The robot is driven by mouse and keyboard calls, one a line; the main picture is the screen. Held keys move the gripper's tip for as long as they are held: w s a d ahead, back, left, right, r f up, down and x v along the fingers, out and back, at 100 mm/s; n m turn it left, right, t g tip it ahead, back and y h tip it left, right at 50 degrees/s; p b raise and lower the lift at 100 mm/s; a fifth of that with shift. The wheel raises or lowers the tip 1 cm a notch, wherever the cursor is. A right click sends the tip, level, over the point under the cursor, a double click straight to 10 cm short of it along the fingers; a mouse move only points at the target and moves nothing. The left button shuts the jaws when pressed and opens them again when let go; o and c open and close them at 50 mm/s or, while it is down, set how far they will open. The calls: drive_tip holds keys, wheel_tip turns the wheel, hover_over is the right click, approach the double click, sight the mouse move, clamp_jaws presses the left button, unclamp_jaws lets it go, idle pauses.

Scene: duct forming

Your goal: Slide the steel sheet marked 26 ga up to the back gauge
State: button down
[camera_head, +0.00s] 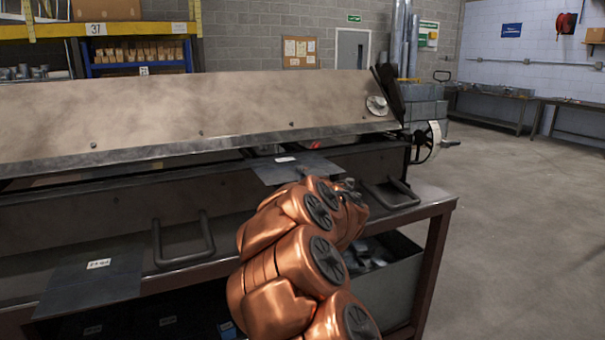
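A dark steel sheet (276,174) with a small white label lies partly in the slot of the large bending brake (180,112). Its label is too small to read. My copper-coloured arm reaches in from the bottom and covers the sheet's near right part. My gripper (349,186) is at the arm's far end by the sheet's right side, mostly hidden; whether its fingers touch the sheet or are open cannot be seen. A second dark sheet (103,285) with a white label lies at the front left of the bench; its marking is not clearly legible. The back gauge cannot be made out.
Two bar handles, left (183,242) and right (392,194), stick out from the brake's front. A handwheel (428,142) is at its right end. A grey bin (392,280) sits under the bench (438,200). The floor (520,220) at right is clear.

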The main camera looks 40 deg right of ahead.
drive_tip(key=c, duration=1.2)
unclamp_jaws()
drive_tip(key=shift+c, duration=0.2)
drive_tip(key=v, duration=1)
drive_tip(key=shift+d+p, duration=0.3)
drive_tip(key=shift+p, duration=0.05)
drive_tip(key=shift+s+r, duration=0.1)
